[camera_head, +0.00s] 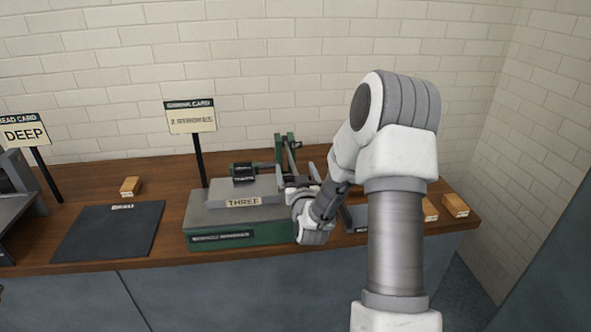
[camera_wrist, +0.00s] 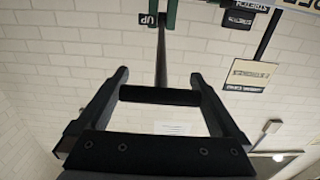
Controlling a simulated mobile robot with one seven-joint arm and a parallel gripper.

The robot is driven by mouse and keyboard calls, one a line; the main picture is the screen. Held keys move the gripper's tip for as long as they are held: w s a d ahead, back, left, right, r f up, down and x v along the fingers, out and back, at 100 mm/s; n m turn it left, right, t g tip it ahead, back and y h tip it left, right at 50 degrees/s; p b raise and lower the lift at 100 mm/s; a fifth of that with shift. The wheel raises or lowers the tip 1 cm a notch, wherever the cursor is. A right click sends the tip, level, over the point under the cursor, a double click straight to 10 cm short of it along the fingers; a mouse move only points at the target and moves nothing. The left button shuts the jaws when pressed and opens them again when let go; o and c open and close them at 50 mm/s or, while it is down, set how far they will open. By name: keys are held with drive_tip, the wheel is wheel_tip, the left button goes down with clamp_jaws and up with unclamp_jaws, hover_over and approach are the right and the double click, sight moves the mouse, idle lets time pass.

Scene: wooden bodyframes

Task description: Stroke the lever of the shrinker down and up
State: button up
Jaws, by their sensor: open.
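The shrinker (camera_head: 230,235) is a green and grey machine on the bench, with a grey deck marked THREE and a green upright (camera_head: 285,148) at its right. In the wrist view its lever (camera_wrist: 161,55) is a thin dark rod ending in a black crosswise grip (camera_wrist: 160,95), with an UP label near the rod's far end. My gripper (camera_wrist: 158,74) is open, with one finger on each side of the grip; I cannot tell whether they touch it. In the head view my gripper (camera_head: 301,184) is over the machine's right part, and my arm hides most of the lever.
A shrink card sign (camera_head: 190,117) stands on a post behind the machine. A dark mat (camera_head: 108,231) lies to the left, with a small wooden block (camera_head: 130,186) behind it. More wooden blocks (camera_head: 455,205) lie at the bench's right end. A brick wall (camera_head: 250,60) closes the back.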

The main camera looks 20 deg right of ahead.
clamp_jaws()
drive_tip(key=r+g+p, duration=0.1)
drive_tip(key=r+p, duration=0.1)
drive_tip(key=w+r+g+p, duration=0.1)
drive_tip(key=r+p, duration=0.2)
drive_tip(key=w+r+g+p, duration=0.1)
drive_tip(key=r+p, duration=0.2)
drive_tip(key=shift+w+d+r+y, duration=0.2)
drive_tip(key=shift+d+r+y, duration=0.1)
drive_tip(key=shift+y, duration=0.1)
drive_tip(key=w+d+r+g+p, duration=0.2)
drive_tip(key=w+r+p, duration=0.1)
drive_tip(key=w+r, duration=0.3)
drive_tip(key=shift+w+r+y, duration=0.4)
drive_tip(key=shift+r, duration=0.55)
unclamp_jaws()
drive_tip(key=shift+w+f, duration=0.15)
drive_tip(key=shift+s, duration=0.25)
